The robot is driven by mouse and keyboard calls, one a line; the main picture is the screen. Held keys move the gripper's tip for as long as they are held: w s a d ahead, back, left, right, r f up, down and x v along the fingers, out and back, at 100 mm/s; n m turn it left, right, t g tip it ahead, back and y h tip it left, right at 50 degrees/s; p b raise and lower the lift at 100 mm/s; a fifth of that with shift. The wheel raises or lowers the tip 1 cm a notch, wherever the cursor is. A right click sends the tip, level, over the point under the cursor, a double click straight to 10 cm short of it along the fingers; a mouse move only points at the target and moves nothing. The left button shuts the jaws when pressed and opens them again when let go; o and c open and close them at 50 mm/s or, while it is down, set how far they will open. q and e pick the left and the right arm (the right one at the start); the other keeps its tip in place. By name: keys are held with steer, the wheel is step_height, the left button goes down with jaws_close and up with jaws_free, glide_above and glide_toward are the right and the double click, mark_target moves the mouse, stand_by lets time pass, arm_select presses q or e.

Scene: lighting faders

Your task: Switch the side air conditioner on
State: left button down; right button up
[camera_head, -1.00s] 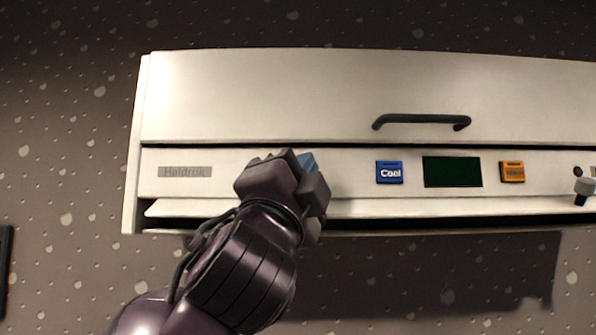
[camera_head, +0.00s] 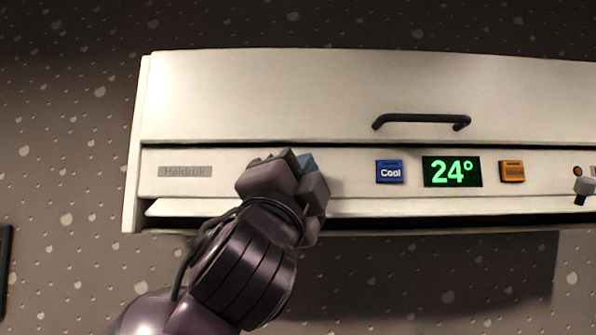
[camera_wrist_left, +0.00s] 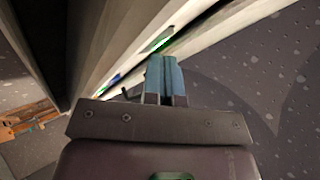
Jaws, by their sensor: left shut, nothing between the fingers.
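The white air conditioner (camera_head: 320,95) is mounted on the wall, with a dark handle (camera_head: 421,121) on its upper panel. Its display (camera_head: 452,172) is lit and reads 24° in green. A blue "Cool" button (camera_head: 389,171) is left of the display and an orange button (camera_head: 511,171) is right of it. My left gripper (camera_head: 307,162) is at the control strip, left of the blue button, and hides the panel behind it. In the left wrist view its blue fingers (camera_wrist_left: 165,75) are shut with nothing between them, close to the panel. I cannot tell whether they touch it. My right gripper is not in view.
A vent slot runs along the unit's lower edge. A dark object (camera_head: 5,270) is on the wall at far left. The speckled wall below the unit is clear.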

arm_select(q)
steer(key=shift+s, duration=0.4)
steer(key=shift+s, duration=0.1)
steer(key=shift+s+b, duration=0.35)
steer(key=shift+s, duration=2.55)
